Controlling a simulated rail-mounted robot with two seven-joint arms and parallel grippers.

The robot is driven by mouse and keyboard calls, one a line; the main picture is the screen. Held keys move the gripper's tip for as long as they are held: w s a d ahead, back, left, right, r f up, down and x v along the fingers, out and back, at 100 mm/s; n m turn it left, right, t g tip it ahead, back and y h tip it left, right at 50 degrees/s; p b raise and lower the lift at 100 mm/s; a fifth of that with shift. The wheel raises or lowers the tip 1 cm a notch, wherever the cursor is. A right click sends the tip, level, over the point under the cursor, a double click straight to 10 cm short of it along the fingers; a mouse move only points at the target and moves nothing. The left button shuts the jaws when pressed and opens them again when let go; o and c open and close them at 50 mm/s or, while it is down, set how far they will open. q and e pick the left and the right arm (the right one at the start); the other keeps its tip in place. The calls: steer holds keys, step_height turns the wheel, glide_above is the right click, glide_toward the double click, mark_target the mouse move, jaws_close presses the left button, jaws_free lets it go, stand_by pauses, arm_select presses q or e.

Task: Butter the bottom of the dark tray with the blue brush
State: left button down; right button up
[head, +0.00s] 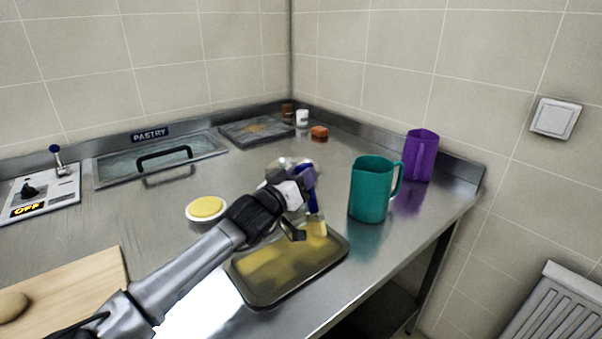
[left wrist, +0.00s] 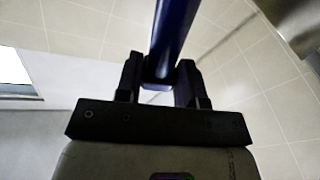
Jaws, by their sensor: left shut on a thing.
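The dark tray (head: 333,252) lies on the steel counter, with yellow butter spread over much of its bottom. My left gripper (head: 303,190) is shut on the blue brush (head: 311,199) by its handle. The brush points down, with its yellowish bristles at the far right part of the tray; I cannot tell whether they touch the bottom. In the left wrist view, the blue handle (left wrist: 172,35) sits between the two fingers. A white bowl of yellow butter (head: 206,208) stands left of the tray. My right gripper is not in view.
A teal jug (head: 369,190) and a purple jug (head: 420,157) stand right of the tray. A wooden board (head: 75,285) with a dough ball (head: 11,306) lies at the left. Small jars and a dark slab (head: 256,131) are at the back. The counter's front edge is close to the tray.

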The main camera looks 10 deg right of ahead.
arm_select(q)
steer(key=shift+w+a+p, duration=0.25)
steer(key=shift+w+p, duration=0.35)
steer(key=shift+p, duration=0.35)
steer(key=shift+a+f, duration=0.1)
steer(key=shift+a, duration=0.05)
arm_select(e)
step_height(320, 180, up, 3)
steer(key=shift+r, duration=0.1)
